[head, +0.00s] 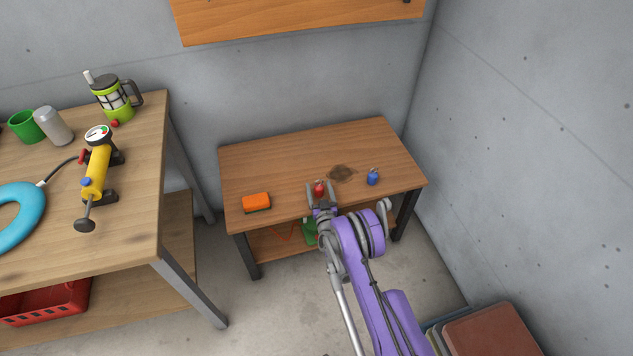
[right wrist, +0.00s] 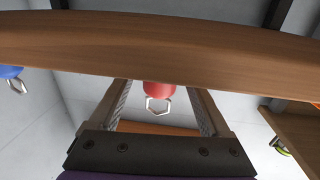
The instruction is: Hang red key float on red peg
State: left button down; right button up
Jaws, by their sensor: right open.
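The red key float (head: 319,189) stands near the front edge of the low wooden table (head: 283,158). In the right wrist view the red float (right wrist: 158,89) shows with a metal ring, between the two fingers and partly beyond the table edge. My right gripper (head: 321,187) is open, with one finger on each side of the float; I cannot tell whether either touches it. A wooden board (head: 300,20) hangs on the wall at the top of the head view, cut off. No red peg is visible. My left gripper is not in view.
A workbench (head: 140,190) with a yellow pump (head: 97,165) stands left. Concrete walls close the corner.

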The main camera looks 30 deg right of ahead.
jog(key=shift+w+d, duration=0.15)
jog(key=shift+w, duration=0.15)
jog(key=shift+s+r, duration=0.1)
jog(key=shift+s, duration=0.1)
jog(key=shift+c, duration=0.6)
grip_shut()
notch_tip(320, 180, up, 10)
jog(key=shift+p, duration=0.7)
jog(key=c, duration=0.6)
grip_release()
grip_shut()
